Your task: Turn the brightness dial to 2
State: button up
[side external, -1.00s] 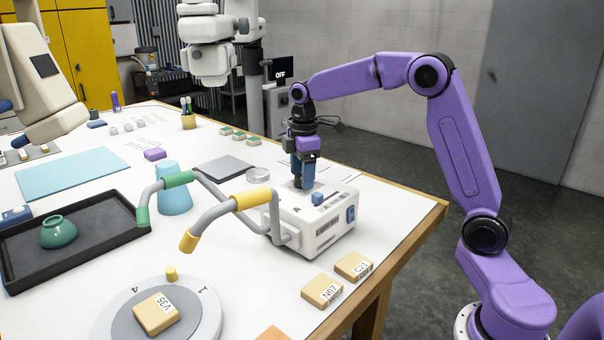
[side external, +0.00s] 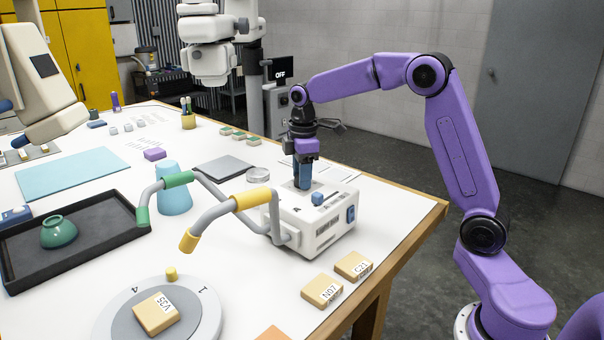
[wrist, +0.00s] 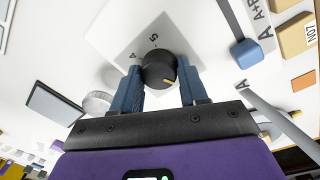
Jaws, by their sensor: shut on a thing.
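A white box-shaped device (side external: 325,240) stands near the right edge of the table. In the wrist view, a round black dial (wrist: 157,62) with a tan pointer mark sits on its top face, with printed characters beside it. The pointer mark is toward the lower right of the dial in that view. My gripper (side external: 303,186) points down onto the device's top. Its two blue fingers are shut on the dial, one on each side. In the side view the fingers hide the dial. I cannot read which number the pointer stands at.
A blue knob (side external: 317,198) stands on the device close to my fingers. A blue switch (side external: 351,215) is on its side. Tan blocks (side external: 322,291) lie in front. A grey plate (side external: 224,166) lies behind.

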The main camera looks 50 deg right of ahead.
jog(key=m, duration=0.5)
jog(key=shift+m, duration=0.4)
jog(key=m, duration=0.4)
jog(key=shift+w+m+g, duration=0.1)
jog(key=shift+m+g, duration=0.2)
jog(key=shift+m, duration=0.1)
jog(key=o, duration=1.1)
jog(key=shift+c, duration=0.2)
notch_tip(320, 180, up, 17)
jog(key=a, duration=0.1)
jog(key=shift+r, duration=0.2)
jog(key=shift+a, duration=0.1)
